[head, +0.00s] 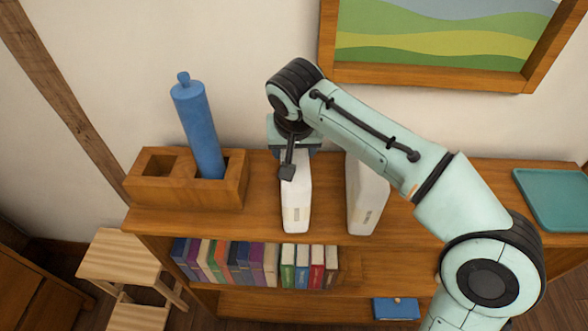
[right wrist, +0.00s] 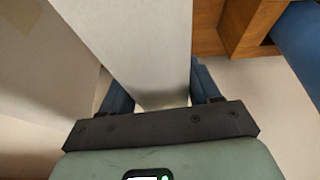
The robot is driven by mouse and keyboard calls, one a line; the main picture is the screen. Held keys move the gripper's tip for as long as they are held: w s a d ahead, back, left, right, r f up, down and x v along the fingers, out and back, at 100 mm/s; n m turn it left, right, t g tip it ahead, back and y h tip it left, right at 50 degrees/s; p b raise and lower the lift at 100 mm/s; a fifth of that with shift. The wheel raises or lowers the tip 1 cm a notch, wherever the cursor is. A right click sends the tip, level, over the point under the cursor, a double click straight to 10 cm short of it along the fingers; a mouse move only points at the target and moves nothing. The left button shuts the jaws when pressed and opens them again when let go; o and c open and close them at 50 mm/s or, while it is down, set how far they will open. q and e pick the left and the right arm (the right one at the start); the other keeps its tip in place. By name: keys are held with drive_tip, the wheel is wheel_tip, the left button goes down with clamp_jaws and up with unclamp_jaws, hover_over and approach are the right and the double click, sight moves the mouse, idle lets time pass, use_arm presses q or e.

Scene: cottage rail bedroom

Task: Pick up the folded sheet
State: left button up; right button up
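Nothing is plainly a folded sheet; the likeliest is one of two pale upright slabs on the shelf top. The nearer-left white slab (head: 297,207) has a small label low on its front, and it fills the middle of the right wrist view (right wrist: 140,45). My right gripper (head: 288,165) is at its upper end. In the wrist view the blue fingers (right wrist: 160,92) lie on either side of the slab, close to its edges; whether they press on it I cannot tell. The second pale slab (head: 366,195) stands to the right, apart. My left gripper is out of view.
A wooden block holder (head: 150,192) with a blue cylinder (head: 200,130) stands left of the slabs. A teal flat tray (head: 555,200) lies at the right. Books (head: 260,262) line the shelf below. A framed picture (head: 430,77) hangs behind my right arm. Stools stand at left.

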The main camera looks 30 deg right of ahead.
clamp_jaws()
drive_tip(key=shift+r, duration=0.2)
